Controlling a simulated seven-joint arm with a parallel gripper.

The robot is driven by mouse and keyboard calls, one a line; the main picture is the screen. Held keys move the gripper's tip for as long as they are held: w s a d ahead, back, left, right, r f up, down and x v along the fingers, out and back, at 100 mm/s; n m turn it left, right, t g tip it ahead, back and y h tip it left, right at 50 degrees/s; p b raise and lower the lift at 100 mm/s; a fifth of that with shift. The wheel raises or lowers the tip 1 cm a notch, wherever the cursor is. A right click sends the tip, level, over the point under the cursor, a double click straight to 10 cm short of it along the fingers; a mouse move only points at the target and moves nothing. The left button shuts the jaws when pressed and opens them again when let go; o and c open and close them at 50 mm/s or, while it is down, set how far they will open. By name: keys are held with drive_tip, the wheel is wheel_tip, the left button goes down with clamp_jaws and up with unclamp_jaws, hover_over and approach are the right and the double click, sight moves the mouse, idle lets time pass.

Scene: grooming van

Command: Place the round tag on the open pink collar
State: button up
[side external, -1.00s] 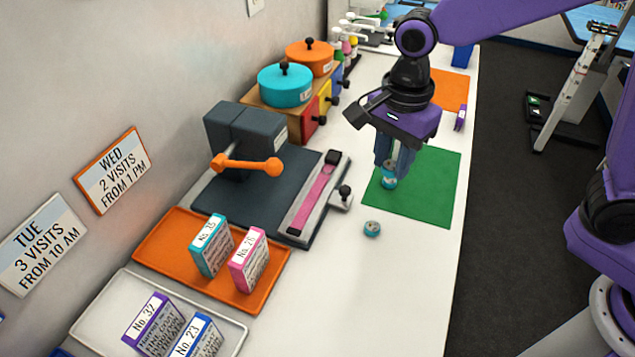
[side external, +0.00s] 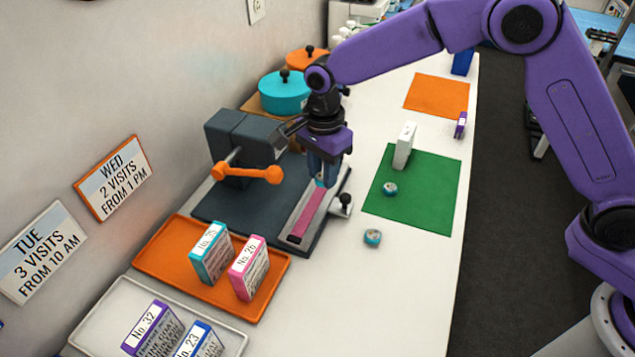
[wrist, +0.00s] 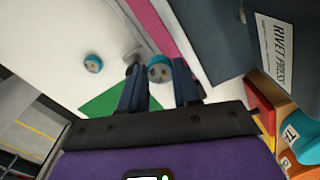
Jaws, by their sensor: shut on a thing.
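The open pink collar (side external: 308,214) lies flat as a long strip in a light grey channel beside the dark rivet press. It shows in the wrist view (wrist: 160,27) too. My gripper (side external: 322,182) is over the collar's far part and hides that end. It is shut on a round teal tag (wrist: 158,73), which sits between the fingertips in the wrist view. I cannot tell whether the tag touches the collar. A second teal tag (side external: 390,189) lies on the green mat (side external: 435,190). A third teal tag (side external: 372,237) lies on the bare white counter.
The rivet press (side external: 245,140) with its orange handle (side external: 245,173) stands close left of my gripper. A black-knobbed clamp (side external: 343,202) is right of the channel. A white block (side external: 404,146) stands on the green mat. An orange tray (side external: 170,268) holds two boxes.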

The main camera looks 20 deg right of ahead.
sight(318, 174)
drive_tip(key=shift+w+a+f, duration=0.2)
drive_tip(key=shift+w+f, duration=0.1)
drive_tip(key=shift+f, duration=0.15)
drive_tip(key=shift+w+a+f, duration=0.15)
drive_tip(key=shift+w+f, duration=0.1)
drive_tip(key=shift+f, duration=1.55)
drive_tip(key=shift+f, duration=0.1)
drive_tip(key=o, duration=1)
wheel_tip(318, 174, up, 11)
drive_tip(key=shift+r, duration=0.65)
